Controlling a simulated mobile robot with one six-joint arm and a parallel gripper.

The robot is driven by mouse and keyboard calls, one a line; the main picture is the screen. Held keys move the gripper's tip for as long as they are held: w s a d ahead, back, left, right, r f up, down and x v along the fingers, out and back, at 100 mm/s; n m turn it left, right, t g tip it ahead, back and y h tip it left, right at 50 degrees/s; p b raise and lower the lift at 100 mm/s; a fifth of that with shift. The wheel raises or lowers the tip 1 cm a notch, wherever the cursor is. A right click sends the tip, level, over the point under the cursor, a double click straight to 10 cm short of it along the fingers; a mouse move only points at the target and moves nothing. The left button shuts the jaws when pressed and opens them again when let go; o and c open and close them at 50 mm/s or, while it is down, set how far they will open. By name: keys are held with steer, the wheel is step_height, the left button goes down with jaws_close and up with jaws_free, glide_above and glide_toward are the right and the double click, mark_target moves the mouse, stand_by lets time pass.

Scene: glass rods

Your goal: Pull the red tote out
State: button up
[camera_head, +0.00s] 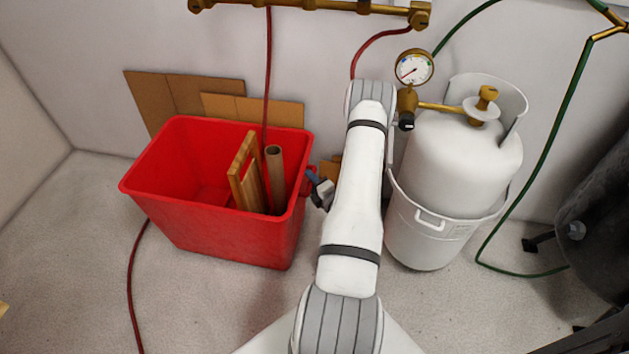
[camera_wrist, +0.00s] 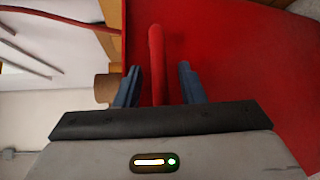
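The red tote (camera_head: 215,232) stands on the floor at the left, close to the back wall. It holds a wooden frame (camera_head: 240,175) and a brown tube (camera_head: 275,175). My gripper (camera_head: 318,187) is at the tote's right end, partly hidden by my arm. In the wrist view my gripper (camera_wrist: 158,85) has its two blue-grey fingers apart. The tote's red bar-shaped handle (camera_wrist: 157,60) lies between them, with a gap visible on each side. The red tote wall (camera_wrist: 240,60) fills the right of that view.
A white gas cylinder (camera_head: 455,155) sits in a white bucket (camera_head: 425,235) right of my arm. A red hose (camera_head: 268,70) hangs into or behind the tote; another hose (camera_head: 131,270) lies at its left front. Cardboard (camera_head: 180,92) leans behind. Floor in front is mostly clear.

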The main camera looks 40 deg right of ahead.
steer(key=shift+w, duration=0.25)
steer(key=shift+c, duration=0.2)
jaws_close()
stand_by(0.3)
